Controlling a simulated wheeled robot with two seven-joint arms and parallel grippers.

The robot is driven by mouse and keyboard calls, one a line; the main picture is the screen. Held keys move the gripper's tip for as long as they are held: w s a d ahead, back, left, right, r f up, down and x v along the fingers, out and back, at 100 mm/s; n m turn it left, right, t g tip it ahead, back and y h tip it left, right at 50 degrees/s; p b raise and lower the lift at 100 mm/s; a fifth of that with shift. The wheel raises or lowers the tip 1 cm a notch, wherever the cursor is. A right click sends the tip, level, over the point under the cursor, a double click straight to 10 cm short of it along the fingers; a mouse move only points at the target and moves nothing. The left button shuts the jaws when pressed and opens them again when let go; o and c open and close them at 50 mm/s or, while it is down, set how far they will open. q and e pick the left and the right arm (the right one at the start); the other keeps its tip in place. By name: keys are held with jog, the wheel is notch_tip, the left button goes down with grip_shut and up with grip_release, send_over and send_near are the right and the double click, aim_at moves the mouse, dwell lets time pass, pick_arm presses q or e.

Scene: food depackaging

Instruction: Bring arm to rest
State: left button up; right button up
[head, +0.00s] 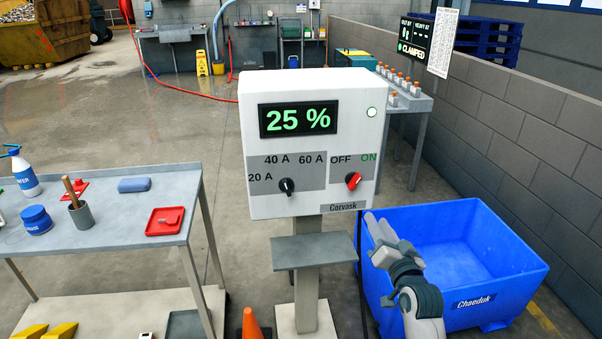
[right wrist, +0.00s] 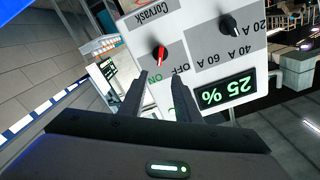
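My right gripper (head: 378,226) is in front of the lower right of the control box (head: 250,145), above the near left side of the blue bin. In the right wrist view its two fingers (right wrist: 158,85) are apart with nothing between them, and the box lies beyond them. The red knob (head: 353,181) sits between OFF and a green ON label, turned toward ON; it also shows in the right wrist view (right wrist: 160,56). The black knob (head: 287,187) sits among the ampere labels. The display (head: 298,119) reads 25 %. My left gripper is out of view.
The large blue bin (head: 490,302) stands right of the box, under my right arm. A grey shelf (head: 314,251) juts from the box's post. A bench (head: 110,243) with a red tray (head: 165,222) and bottles is at left. An orange cone (head: 252,325) stands in front.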

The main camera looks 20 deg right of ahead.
jog(key=s+a+f+n+g+y, duration=0.1)
jog(key=a+f+g, duration=0.15)
jog(key=f, duration=0.95)
jog(key=s+a+f+n+g+y, duration=0.1)
jog(key=s+a+f+n, duration=0.15)
jog(key=f, duration=0.85)
jog(key=a+f+g+y, duration=0.15)
jog(key=a+f, duration=0.25)
jog(key=f, duration=0.8)
jog(key=s+a+f+n+g, duration=0.2)
jog(key=s+a+f+g, duration=0.1)
jog(key=s+f, duration=0.6)
jog(key=s+a+f+n+g, duration=0.1)
jog(key=s+a+f+g, duration=0.15)
jog(key=s+f, duration=0.65)
jog(key=s+a+f+n+g, duration=0.1)
jog(key=s+f, duration=0.4)
jog(key=s, duration=0.6)
jog(key=s+a+f+n+g, duration=0.2)
jog(key=s+f, duration=0.4)
jog(key=s, duration=0.5)
jog(key=s+a+f+n+g, duration=0.1)
jog(key=s+f, duration=0.4)
jog(key=s, duration=0.6)
jog(key=shift+a+f+n+g+y, duration=0.25)
jog(key=shift+f+n+g+y, duration=0.2)
jog(key=shift+g, duration=0.5)
